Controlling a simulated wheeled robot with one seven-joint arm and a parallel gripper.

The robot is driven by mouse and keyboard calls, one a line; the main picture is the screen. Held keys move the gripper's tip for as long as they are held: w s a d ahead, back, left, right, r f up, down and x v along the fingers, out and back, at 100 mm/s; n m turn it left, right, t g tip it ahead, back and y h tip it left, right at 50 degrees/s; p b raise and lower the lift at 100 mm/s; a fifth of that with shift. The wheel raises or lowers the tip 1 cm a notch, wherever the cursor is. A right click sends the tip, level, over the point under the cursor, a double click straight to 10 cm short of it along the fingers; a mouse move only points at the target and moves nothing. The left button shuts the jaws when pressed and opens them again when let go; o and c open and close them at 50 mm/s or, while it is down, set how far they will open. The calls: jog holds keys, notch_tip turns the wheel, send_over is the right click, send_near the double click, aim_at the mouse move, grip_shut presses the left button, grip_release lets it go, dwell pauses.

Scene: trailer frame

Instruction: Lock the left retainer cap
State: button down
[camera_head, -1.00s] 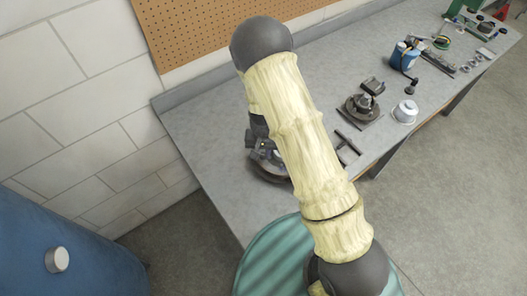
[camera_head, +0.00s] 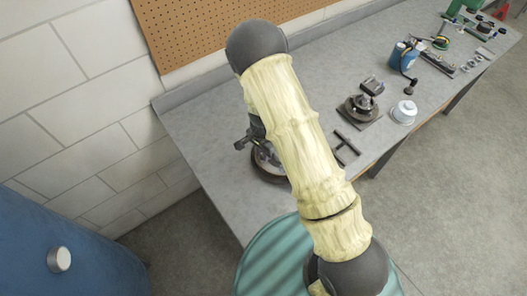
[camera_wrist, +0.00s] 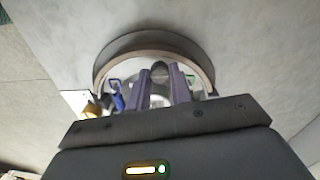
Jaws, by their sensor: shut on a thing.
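My gripper (camera_wrist: 160,82) is shut on a small dark round piece (camera_wrist: 159,69), which shows between its fingertips in the wrist view. I cannot tell for sure whether this piece is the left retainer cap. Beneath it is a round fixture (camera_wrist: 150,42) with a dark base and a pale rim; the gripper body hides its near side. In the head view the fixture (camera_head: 264,166) shows partly at the bench's near end, with my arm covering its right side. The fingertips cannot be made out there.
The grey bench (camera_head: 195,130) runs back to the right along a pegboard (camera_head: 200,30). The bench's left end is clear.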

jog(key=shift+w+r, duration=0.15)
jog(key=shift+w, duration=0.05)
jog(key=c, duration=1.4)
grip_release()
jog(key=shift+o, duration=0.7)
jog(key=shift+s, duration=0.1)
notch_tip(320, 180, up, 17)
jog(key=b, duration=0.2)
jog(key=shift+r, duration=0.15)
jog(key=shift+d, duration=0.1)
